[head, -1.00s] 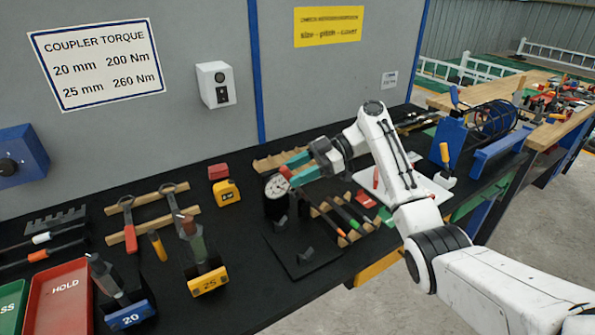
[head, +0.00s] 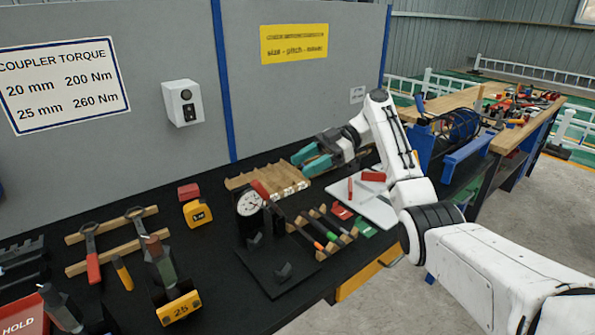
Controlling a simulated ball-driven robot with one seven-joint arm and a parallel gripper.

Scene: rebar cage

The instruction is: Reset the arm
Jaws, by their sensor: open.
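My gripper (head: 302,163), with teal fingers, is above the black bench top near the back wall. Its two fingers are apart, with nothing seen between them. They point left, over the right end of a notched wooden rack (head: 262,180). My white arm (head: 393,135) reaches in from the lower right, bent at the elbow. A dial gauge (head: 249,202) on a black stand is in front and to the left of the gripper, apart from it. A red piece (head: 261,190) shows at the gauge's top edge.
A tray of markers (head: 322,232) and a white board (head: 385,207) with red pieces lie below the arm. A yellow 25 tool holder (head: 178,307), wrenches (head: 140,228) and a yellow box (head: 197,213) are left. A blue-framed fixture (head: 421,140) stands right of the arm.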

